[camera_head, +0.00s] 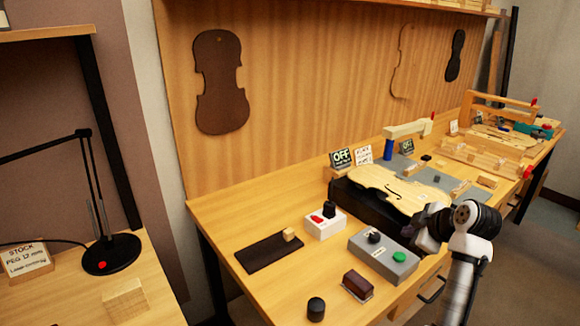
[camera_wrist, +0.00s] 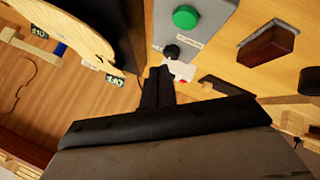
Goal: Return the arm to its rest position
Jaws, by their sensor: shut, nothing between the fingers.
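My arm reaches in from the lower right in the head view, its end (camera_head: 428,232) at the front edge of the workbench (camera_head: 240,215). It is just right of a grey box with a green button (camera_head: 398,257). In the wrist view my gripper (camera_wrist: 158,76) is shut, its dark fingers together with nothing between them. The green button (camera_wrist: 186,17) shows above the fingers in that view. A pale violin body (camera_head: 385,187) lies on a dark block behind my arm, and its edge (camera_wrist: 75,28) shows at the upper left of the wrist view.
A white box with a red switch (camera_head: 325,222), a dark strip with a small wooden block (camera_head: 268,253), a brown block (camera_head: 357,285) and a black knob (camera_head: 316,308) stand on the near bench. Wooden fixtures (camera_head: 485,155) stand farther right. Floor is open at right.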

